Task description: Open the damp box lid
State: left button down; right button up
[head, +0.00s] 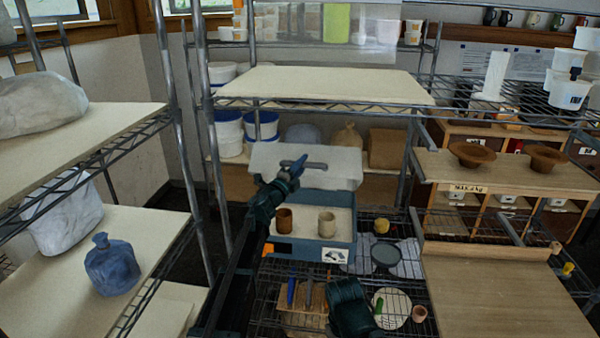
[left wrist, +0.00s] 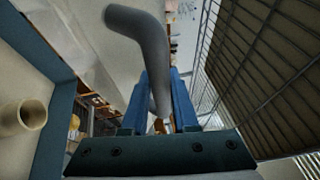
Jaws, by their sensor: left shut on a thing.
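The damp box (head: 312,253) is a blue-grey box with a pale inside, on the wire shelf in the middle of the head view. Its pale lid (head: 340,172) stands raised at the back edge, so the inside shows. A brown cup (head: 284,219) and a beige cup (head: 327,224) stand in it. My left gripper (head: 293,167) is shut on the grey lid handle (head: 316,166). In the left wrist view the bent grey handle (left wrist: 140,25) runs down between the blue fingers (left wrist: 160,105). A dark green part of my right arm shows low in the head view; its fingertips cannot be made out.
Wire shelf posts (head: 178,130) stand left of my left arm. A pale shelf board (head: 320,86) is above and behind the lid. Tools on a wooden block (head: 303,300), a grey dish (head: 386,255) and a yellow pot (head: 381,226) crowd the wire shelf. A wooden board (head: 500,295) at right is clear.

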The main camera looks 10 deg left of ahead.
pick_arm(q)
jog(key=w+r+p, duration=0.2)
jog(key=w+r, duration=0.1)
jog(key=w+r+p, duration=0.2)
jog(key=w+r, duration=0.1)
jog(key=w, duration=0.1)
jog(key=shift+d+r, duration=0.1)
jog(key=w+r+p, duration=0.4)
jog(key=w, duration=0.5)
jog(key=shift+d, duration=0.15)
pick_arm(e)
notch_tip(320, 180, up, 10)
pick_arm(q)
jog(key=shift+w, duration=0.1)
jog(key=c, duration=1)
grip_release()
jog(key=shift+f, duration=0.1)
jog(key=b, duration=0.2)
send_over(305, 151)
jog(key=s+a, duration=0.3)
jog(key=a, duration=0.3)
jog(key=shift+s+d+f, duration=0.1)
jog(key=shift+d+f, duration=0.05)
jog(key=shift+f, duration=0.45)
jog(key=shift+s+d+f, duration=0.1)
jog(key=shift+f, duration=0.45)
jog(key=shift+w, duration=0.1)
pick_arm(e)
notch_tip(305, 151, down, 2)
jog(key=shift+f, duration=0.2)
